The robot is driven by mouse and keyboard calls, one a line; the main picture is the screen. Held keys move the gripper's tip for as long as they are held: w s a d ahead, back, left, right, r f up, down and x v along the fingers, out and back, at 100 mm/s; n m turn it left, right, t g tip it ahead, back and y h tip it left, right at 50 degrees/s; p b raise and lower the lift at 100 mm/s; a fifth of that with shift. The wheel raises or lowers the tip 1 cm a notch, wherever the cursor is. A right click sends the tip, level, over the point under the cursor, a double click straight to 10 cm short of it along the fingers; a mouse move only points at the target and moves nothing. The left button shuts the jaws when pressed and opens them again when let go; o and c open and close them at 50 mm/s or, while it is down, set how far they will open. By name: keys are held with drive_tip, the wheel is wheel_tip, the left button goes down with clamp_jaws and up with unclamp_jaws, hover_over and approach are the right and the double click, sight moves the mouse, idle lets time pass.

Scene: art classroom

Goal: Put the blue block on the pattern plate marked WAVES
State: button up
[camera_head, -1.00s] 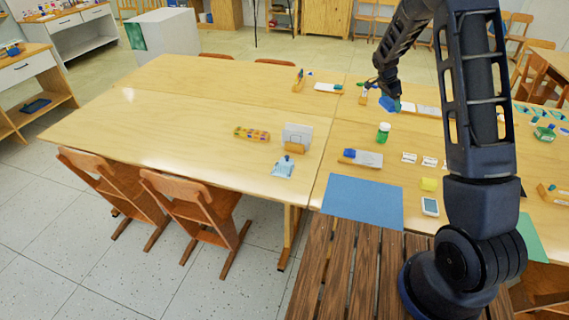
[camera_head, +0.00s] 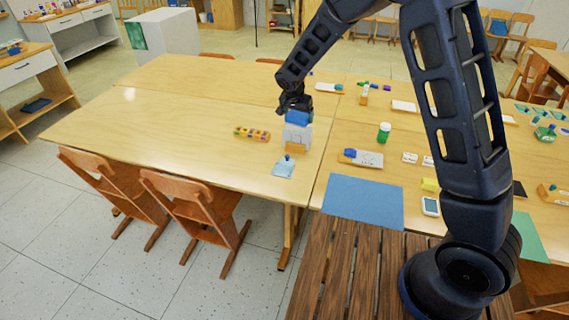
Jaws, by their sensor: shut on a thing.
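My gripper (camera_head: 294,104) is over the left table and shut on a blue block (camera_head: 297,118). The block is in front of, or just above, an upright white card (camera_head: 297,136) in a wooden stand (camera_head: 296,148); I cannot tell whether they touch. White plates lie flat on the right table: one at the back (camera_head: 328,87), one at the middle right (camera_head: 404,106) and one nearer (camera_head: 370,160) beside a wooden piece with a blue top. Any markings are too small to read, so I cannot tell which plate says WAVES.
A wooden tray of coloured pieces (camera_head: 252,134) and a light blue packet (camera_head: 284,168) lie near the stand. A green jar (camera_head: 384,132), a blue mat (camera_head: 363,202) and a phone-like device (camera_head: 430,206) are on the right table. The left table's far left is clear.

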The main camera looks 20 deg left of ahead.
drive_tip(key=n, duration=0.1)
hover_over(285, 164)
drive_tip(key=s, duration=0.1)
drive_tip(key=shift+n+y, duration=0.3)
drive_tip(key=f, duration=2)
drive_tip(key=shift+s+d, duration=0.1)
drive_tip(key=shift+s, duration=0.25)
drive_tip(key=shift+f, duration=0.1)
drive_tip(key=o, duration=0.9)
